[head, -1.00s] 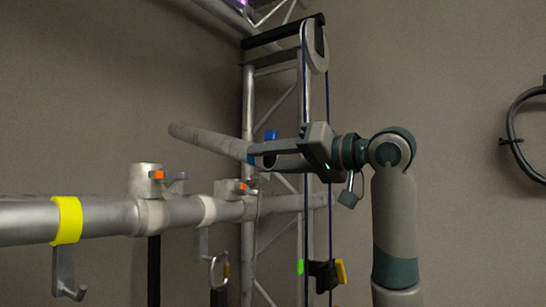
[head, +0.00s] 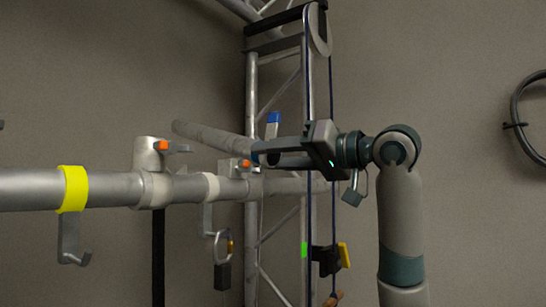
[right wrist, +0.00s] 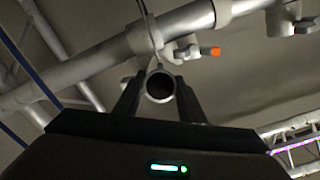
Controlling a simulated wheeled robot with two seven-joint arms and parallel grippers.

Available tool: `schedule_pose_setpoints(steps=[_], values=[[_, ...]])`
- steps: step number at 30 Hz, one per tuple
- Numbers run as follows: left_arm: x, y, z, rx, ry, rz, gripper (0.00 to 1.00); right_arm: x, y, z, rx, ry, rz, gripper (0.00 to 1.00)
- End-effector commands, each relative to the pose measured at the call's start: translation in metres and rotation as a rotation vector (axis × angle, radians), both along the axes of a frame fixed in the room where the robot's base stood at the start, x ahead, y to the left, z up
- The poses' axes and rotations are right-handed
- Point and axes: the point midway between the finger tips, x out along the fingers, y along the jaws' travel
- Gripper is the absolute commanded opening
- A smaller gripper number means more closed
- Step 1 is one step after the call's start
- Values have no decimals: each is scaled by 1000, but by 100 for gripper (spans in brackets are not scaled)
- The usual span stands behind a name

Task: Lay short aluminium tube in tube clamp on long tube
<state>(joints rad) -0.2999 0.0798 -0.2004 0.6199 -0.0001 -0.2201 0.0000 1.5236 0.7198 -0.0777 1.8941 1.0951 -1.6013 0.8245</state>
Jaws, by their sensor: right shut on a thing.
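The short aluminium tube (head: 212,138) is grey and points away to the left in the head view. My right gripper (head: 258,153) is shut on it near its right end. In the right wrist view the tube (right wrist: 160,85) shows end-on, as a round dark opening between the two fingers. The long tube (head: 108,188) runs level across the left of the head view. Two tube clamps with orange levers sit on it, a nearer one (head: 150,158) and a farther one (head: 234,168). The short tube looks just above the clamps; contact cannot be told. My left gripper is not in view.
A yellow band (head: 73,188) and a hook (head: 69,240) are on the long tube. An upright truss (head: 251,100) stands behind, with dark blue lines in front. A blue-topped fitting (head: 272,124) is close to my fingers. A black cable coil (head: 517,110) hangs on the right wall.

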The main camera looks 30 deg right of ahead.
Motion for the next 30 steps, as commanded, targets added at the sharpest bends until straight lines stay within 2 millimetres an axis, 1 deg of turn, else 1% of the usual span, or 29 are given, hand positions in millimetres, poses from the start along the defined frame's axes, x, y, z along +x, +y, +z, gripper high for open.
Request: schedule_pose_setpoints(steps=[7, 8, 9, 10, 24, 30], values=[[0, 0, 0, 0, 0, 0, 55, 0, 0, 1, 1, -3, 0, 0], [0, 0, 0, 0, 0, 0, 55, -1, 0, 1, 1, -3, 0, 41], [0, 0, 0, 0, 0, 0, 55, 0, 0, 1, 1, -3, 0, 51], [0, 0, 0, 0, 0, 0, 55, 0, 0, 1, 1, -3, 1, 58], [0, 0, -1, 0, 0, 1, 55, 0, -1, -1, 0, 3, -2, 58], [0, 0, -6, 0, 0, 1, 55, -10, -5, -2, 0, 0, -1, 58]])
